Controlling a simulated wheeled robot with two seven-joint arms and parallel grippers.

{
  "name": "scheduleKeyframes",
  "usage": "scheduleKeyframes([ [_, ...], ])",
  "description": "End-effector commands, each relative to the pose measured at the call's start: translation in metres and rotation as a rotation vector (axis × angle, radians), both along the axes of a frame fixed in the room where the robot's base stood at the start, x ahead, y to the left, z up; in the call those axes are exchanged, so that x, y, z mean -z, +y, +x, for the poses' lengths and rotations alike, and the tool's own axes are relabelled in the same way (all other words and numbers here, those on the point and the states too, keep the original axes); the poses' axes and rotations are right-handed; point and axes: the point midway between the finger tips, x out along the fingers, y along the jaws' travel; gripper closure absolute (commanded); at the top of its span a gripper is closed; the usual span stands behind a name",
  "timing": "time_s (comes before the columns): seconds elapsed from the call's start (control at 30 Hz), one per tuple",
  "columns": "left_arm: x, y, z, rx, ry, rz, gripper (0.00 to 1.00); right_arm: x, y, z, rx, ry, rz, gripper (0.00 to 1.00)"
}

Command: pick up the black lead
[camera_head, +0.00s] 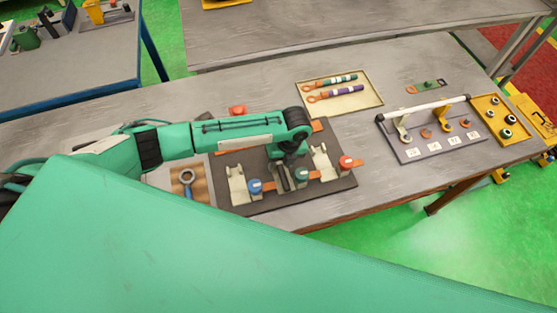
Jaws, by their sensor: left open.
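My left arm comes in from the left, and my left gripper (284,180) points down over the dark fixture board (260,205). Its fingers are open, close to the board between the blue knob (255,186) and the green knob (302,174). Whether a lead lies between the fingers is too small to tell. I cannot make out a clearly black lead. Two banded pieces with orange ring ends, one with dark and green bands (330,82) and one purple (333,95), lie in the beige tray (368,98) behind the board. My right gripper is not in view.
A rack with a white bar (425,109) stands at the right, beside a yellow tray (491,118) of round parts. A red knob (347,162) sits at the board's right end. A blue-ringed tool (187,181) lies left of the board. A large green surface hides the foreground.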

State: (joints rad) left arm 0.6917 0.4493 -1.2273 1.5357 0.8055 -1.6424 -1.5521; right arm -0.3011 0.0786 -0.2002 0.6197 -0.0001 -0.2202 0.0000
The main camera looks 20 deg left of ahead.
Motion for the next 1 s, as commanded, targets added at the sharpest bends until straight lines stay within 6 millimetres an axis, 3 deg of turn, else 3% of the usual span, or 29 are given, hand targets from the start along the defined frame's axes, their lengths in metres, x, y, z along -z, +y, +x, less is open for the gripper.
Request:
scheduleKeyframes([
  [0.13, 0.000, 0.000, 0.000, 0.000, 0.000, 0.000, 0.56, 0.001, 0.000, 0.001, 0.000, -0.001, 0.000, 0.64],
  [0.37, 0.000, 0.000, 0.000, 0.000, 0.000, 0.000, 1.00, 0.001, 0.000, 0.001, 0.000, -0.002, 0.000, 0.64],
  [0.77, -0.005, 0.000, 0.001, 0.000, -0.002, -0.001, 1.00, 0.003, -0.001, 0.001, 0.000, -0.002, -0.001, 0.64],
  [1.0, -0.036, 0.000, 0.002, 0.002, -0.005, -0.001, 1.00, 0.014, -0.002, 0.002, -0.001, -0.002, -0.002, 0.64],
])
